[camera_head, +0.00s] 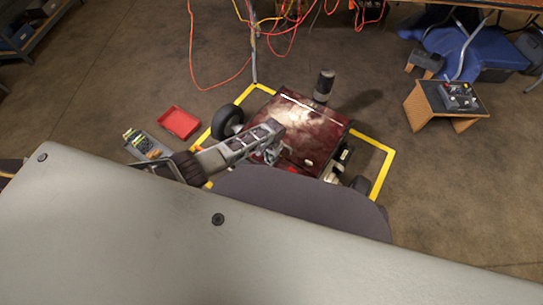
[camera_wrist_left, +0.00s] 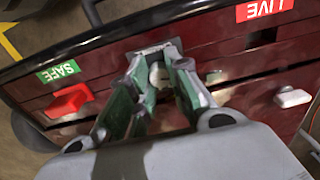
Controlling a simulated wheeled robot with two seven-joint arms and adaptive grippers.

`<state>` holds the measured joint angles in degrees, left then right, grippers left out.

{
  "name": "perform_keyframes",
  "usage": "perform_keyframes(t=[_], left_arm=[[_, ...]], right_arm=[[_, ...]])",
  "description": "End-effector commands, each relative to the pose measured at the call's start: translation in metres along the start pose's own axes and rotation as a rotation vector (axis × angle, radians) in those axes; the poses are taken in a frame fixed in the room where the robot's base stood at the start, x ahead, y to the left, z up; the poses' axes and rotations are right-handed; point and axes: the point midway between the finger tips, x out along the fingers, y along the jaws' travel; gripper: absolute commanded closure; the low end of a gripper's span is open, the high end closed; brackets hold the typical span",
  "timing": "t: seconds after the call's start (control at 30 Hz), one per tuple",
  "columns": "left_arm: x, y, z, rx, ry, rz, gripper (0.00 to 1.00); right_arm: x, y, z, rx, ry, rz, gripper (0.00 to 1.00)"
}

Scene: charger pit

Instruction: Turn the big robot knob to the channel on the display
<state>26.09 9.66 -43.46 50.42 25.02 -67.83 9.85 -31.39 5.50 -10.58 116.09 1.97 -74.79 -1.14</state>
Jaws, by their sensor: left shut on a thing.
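The big robot (camera_head: 310,125) is a dark red, worn box with black wheels, standing on the floor. My left gripper (camera_head: 268,152) reaches its near side from the left. In the left wrist view, my left gripper (camera_wrist_left: 158,72) has its green-grey fingers shut around a pale knob (camera_wrist_left: 158,76) on the dark red panel. The fingers hide most of the knob, and I cannot read its setting. My right gripper is not in view.
The wrist view shows a green SAFE label (camera_wrist_left: 58,71), a red switch (camera_wrist_left: 70,101), an upside-down red LIVE label (camera_wrist_left: 265,9) and a white knob (camera_wrist_left: 293,97). A red tray (camera_head: 179,122) lies left. Orange cables (camera_head: 215,85) hang behind; a wooden stand (camera_head: 440,105) is right.

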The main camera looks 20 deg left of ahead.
Motion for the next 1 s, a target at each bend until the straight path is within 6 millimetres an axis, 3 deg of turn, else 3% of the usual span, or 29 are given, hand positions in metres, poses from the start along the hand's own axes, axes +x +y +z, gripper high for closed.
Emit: perform_keyframes(t=[0.43,0.47,0.6,1.0], left_arm=[[0.0003,0.0002,0.0,-0.011,0.0,0.0,1.0],[0.0003,0.0003,0.0,-0.011,0.0,0.0,0.77],[0.0002,0.0002,0.0,-0.011,0.0,0.0,0.59],[-0.0004,-0.0001,-0.0001,-0.01,0.0,0.0,0.57]], right_arm=[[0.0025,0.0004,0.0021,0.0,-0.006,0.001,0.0],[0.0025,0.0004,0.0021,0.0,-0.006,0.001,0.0],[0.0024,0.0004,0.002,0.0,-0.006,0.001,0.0],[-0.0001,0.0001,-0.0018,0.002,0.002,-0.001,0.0]])
